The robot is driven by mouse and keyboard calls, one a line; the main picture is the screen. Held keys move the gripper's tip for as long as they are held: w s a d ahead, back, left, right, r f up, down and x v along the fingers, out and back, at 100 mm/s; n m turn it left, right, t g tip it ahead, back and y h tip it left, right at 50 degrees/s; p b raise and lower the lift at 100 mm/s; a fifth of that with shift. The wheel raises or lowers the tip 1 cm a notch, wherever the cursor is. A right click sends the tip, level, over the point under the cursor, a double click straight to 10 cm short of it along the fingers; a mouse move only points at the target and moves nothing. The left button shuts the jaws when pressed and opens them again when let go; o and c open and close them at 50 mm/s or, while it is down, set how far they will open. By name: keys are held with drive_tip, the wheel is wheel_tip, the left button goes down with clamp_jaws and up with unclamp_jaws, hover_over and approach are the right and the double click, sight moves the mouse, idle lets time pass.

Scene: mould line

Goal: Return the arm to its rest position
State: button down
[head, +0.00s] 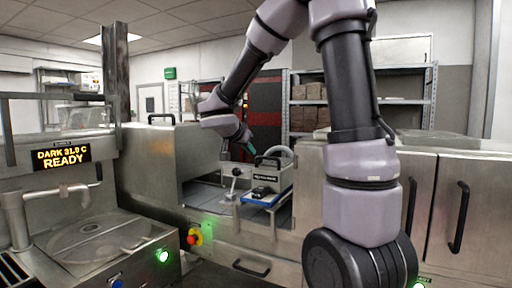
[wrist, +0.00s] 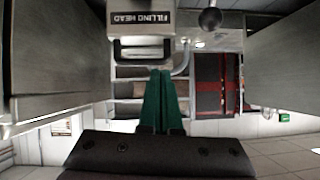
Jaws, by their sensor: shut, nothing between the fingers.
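My arm (head: 345,85) rises in front of the head camera, bends at the top and comes down to the left. My gripper (head: 252,148) hangs at its far end, near the white filling head (head: 262,176) above the open bay, and holds nothing. In the wrist view, which is upside down, the green fingers (wrist: 163,100) lie side by side, shut. The filling head, with its label and handle, shows beyond the fingertips in the wrist view (wrist: 141,22). I cannot tell whether the fingers touch it.
A steel cabinet (head: 440,200) with black handles stands on the right. A machine with a round lid (head: 95,232) and a lit sign (head: 62,156) reading READY is on the left. A red emergency button (head: 192,238) sits at the front. Shelves with boxes (head: 308,105) stand behind.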

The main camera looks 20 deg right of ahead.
drive_tip(key=s+d+n+g+y, duration=0.2)
drive_tip(key=s+g+y, duration=0.15)
drive_tip(key=s, duration=1.35)
drive_tip(key=s+a+r+n+t+y, duration=0.2)
drive_tip(key=s+a+r+n+y, duration=0.2)
drive_tip(key=s+a+y, duration=0.2)
drive_tip(key=shift+s+a+y, duration=0.25)
drive_tip(key=shift+s+y, duration=0.2)
drive_tip(key=shift+s, duration=0.55)
drive_tip(key=shift+t, duration=0.25)
